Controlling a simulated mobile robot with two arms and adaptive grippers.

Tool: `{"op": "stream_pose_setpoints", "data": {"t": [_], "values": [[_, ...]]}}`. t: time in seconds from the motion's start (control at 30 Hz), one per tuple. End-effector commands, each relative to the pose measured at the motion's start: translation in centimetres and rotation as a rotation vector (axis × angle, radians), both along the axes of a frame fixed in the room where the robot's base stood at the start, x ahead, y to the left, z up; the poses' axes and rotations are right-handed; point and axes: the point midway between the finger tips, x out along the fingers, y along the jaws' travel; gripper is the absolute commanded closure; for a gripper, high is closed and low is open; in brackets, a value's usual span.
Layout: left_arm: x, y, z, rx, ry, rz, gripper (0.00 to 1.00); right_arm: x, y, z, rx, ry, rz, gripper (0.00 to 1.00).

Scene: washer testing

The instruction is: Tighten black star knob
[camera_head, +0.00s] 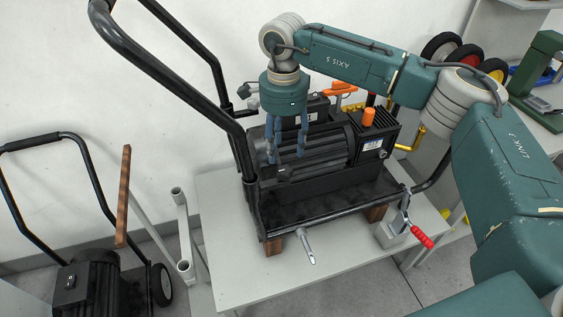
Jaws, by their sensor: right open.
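My right gripper (286,156) points down from the teal wrist, over the left end of the black motor. Its bluish fingers are apart, with nothing visible held between them. The black finned motor unit (325,150) sits on a black tubular-frame cart (330,215) on the table. I cannot clearly make out a black star knob; a small dark fitting (243,91) shows beside the cart's handle tube, left of my wrist, but its shape is too small to tell. Whether the fingertips touch the motor is unclear. My left gripper is not in view.
The cart rests on wooden blocks (274,246) on a pale table (235,285). Its black handle (155,68) rises at the left. A red-handled clamp (421,237) is at the front right. Another machine (85,285) stands on the floor at left; wheels (440,48) are at back right.

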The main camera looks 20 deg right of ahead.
Motion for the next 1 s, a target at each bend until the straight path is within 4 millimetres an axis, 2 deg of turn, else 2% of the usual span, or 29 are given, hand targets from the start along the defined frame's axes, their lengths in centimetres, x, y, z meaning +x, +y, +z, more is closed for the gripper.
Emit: {"op": "stream_pose_setpoints", "data": {"t": [0.03, 0.1, 0.23, 0.37, 0.5, 0.6, 0.83, 0.87, 1.0], "values": [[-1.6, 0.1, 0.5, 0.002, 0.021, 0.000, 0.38, -0.1, 0.0, -0.8, 0.000, 0.005, -0.001, 0.49], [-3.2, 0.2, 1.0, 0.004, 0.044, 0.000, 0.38, -0.1, 0.0, -2.2, 0.000, 0.004, -0.001, 0.49], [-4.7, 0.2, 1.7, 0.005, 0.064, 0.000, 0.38, -0.1, 0.0, -4.7, 0.001, 0.004, -0.001, 0.49], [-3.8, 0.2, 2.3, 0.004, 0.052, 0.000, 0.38, -0.1, 0.0, -6.7, 0.002, 0.004, -0.001, 0.49], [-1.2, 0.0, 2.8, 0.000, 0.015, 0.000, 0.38, 0.0, 0.0, -8.0, 0.002, 0.001, -0.001, 0.49], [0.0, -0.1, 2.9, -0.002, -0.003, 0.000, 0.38, 0.0, 0.1, -8.4, 0.003, 0.000, -0.002, 0.49], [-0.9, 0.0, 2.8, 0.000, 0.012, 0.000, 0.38, 0.0, 0.1, -8.6, 0.003, 0.000, -0.001, 0.49], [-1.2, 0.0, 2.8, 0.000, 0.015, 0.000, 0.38, 0.0, 0.1, -8.6, 0.003, 0.000, -0.001, 0.51], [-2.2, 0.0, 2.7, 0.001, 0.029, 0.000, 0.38, 0.0, 0.1, -8.6, 0.004, 0.000, -0.001, 0.79]]}}
